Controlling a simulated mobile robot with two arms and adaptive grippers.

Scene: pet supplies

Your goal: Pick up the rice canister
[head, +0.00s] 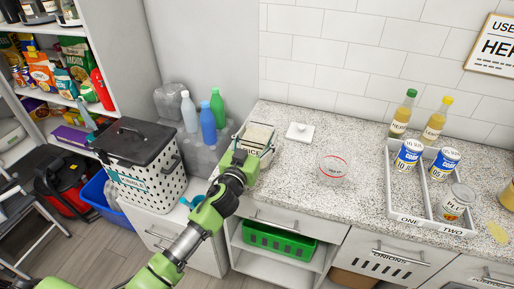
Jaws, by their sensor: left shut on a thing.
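The rice canister (259,136) is a clear, squarish container with pale contents and a label reading RICE. It is open at the top and stands at the left end of the speckled counter. My left gripper (241,158) is at its near left side, shut on the canister. The fingertips are small and partly hidden by the wrist. I cannot tell whether the canister's base touches the counter. A white square lid (299,132) lies on the counter to the right of it. My right gripper is not in view.
A clear bowl with a red line (333,168) stands mid-counter. A black-lidded hamper (137,145) and bottles (208,123) are at left. The counter's front middle is clear.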

